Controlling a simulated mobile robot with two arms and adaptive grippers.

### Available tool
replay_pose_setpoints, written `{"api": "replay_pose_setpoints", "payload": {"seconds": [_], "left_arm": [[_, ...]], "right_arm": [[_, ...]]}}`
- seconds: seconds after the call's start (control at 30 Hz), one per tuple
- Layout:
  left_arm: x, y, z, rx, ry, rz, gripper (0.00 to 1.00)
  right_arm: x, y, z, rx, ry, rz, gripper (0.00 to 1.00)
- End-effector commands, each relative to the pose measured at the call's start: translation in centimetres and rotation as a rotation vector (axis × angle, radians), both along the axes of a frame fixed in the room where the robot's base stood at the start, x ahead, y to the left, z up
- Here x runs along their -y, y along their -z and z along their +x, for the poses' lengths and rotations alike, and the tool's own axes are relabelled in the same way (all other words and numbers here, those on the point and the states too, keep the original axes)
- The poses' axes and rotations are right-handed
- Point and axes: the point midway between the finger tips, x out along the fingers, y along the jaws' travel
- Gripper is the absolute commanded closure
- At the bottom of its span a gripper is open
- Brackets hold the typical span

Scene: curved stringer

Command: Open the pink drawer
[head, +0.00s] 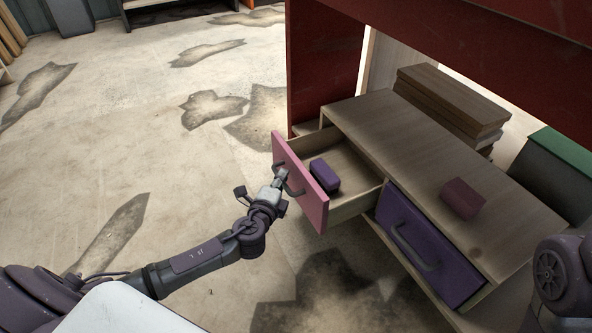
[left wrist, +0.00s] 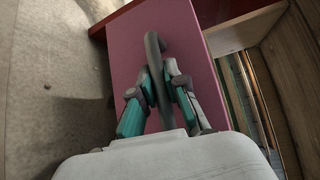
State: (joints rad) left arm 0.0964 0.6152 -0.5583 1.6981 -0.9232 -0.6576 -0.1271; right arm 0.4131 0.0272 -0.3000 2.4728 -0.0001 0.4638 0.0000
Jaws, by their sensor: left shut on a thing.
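The pink drawer (head: 300,184) stands pulled out from the wooden cabinet (head: 365,113) in the head view, with its inside showing. A purple block (head: 325,176) lies inside it. My left gripper (head: 281,180) is at the drawer front and shut on its dark handle (head: 291,186). In the left wrist view, the fingers of my left gripper (left wrist: 158,82) close around the handle (left wrist: 154,50) against the pink front (left wrist: 190,40). My right gripper is not in view.
A purple drawer (head: 425,245) beside it is shut. A dark red block (head: 462,198) lies on the cabinet top, with stacked wooden boards (head: 450,100) behind. A red frame (head: 325,60) rises above. The floor on the left is clear.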

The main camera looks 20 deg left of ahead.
Motion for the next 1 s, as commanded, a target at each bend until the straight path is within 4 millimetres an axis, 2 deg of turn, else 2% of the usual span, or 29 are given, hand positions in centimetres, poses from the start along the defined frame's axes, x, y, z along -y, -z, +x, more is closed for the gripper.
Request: {"api": "replay_pose_setpoints", "payload": {"seconds": [0.2,0.53,0.57,0.7,1.0], "left_arm": [[-0.82,0.05,-0.96,-0.001,-0.001,0.000,1.00],[-0.87,0.06,-0.99,-0.001,-0.002,0.000,1.00],[-0.87,0.06,-0.99,-0.001,-0.002,0.000,0.85],[-0.85,0.06,-0.98,-0.001,-0.002,0.000,0.62],[-0.79,0.02,-1.02,0.000,-0.001,-0.001,0.61]], "right_arm": [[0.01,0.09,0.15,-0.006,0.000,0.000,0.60],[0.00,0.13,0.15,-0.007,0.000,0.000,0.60],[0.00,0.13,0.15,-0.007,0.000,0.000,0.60],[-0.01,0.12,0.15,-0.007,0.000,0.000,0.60],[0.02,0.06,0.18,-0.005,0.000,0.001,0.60]]}}
